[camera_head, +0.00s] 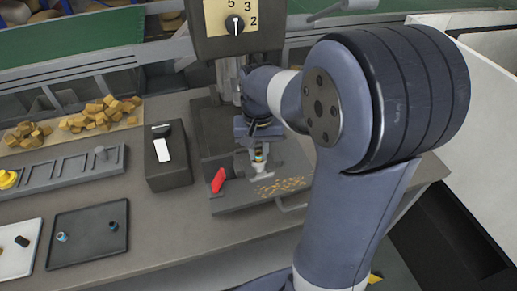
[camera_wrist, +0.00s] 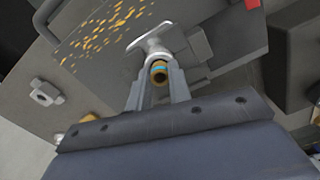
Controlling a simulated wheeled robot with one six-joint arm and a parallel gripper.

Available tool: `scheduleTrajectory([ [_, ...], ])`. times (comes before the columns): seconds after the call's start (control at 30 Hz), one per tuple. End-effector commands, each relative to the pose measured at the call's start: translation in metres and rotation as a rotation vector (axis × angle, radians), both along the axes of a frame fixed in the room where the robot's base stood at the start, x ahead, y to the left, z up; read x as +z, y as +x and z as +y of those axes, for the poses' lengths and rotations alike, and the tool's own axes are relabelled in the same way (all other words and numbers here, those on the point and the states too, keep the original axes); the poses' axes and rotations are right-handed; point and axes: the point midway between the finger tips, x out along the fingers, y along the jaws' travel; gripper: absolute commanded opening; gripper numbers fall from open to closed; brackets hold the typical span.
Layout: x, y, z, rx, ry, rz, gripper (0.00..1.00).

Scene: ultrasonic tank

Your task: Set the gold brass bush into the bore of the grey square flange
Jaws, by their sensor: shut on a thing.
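My gripper (camera_wrist: 158,82) points down over the machine's table. Its jaws are shut on the gold brass bush (camera_wrist: 158,75), which has a blue band and an open round end. In the head view my gripper (camera_head: 259,153) is small, and the bush shows only as a speck between its fingers. A pale grey metal piece (camera_wrist: 153,43) lies just beyond the bush in the wrist view, with a grey block beside it. I cannot tell whether the bush touches it. I cannot make out the square flange or its bore for certain.
The machine has a dial (camera_head: 235,25) above my gripper and a red part (camera_head: 218,180) beside it. Brass chips (camera_head: 280,187) lie on its table. A switch box (camera_head: 167,158), a black tray (camera_head: 90,256) with small parts and a white tray (camera_head: 12,262) stand left.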

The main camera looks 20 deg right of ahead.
Motion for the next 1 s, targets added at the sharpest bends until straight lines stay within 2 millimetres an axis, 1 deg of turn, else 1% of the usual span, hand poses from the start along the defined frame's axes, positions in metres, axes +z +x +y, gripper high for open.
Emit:
scheduleTrajectory([
  [0.97, -0.0041, -0.0002, 0.0000, 0.000, 0.000, 0.001, 0.00],
  [1.0, -0.0041, -0.0002, 0.0000, 0.000, 0.000, 0.001, 0.20],
])
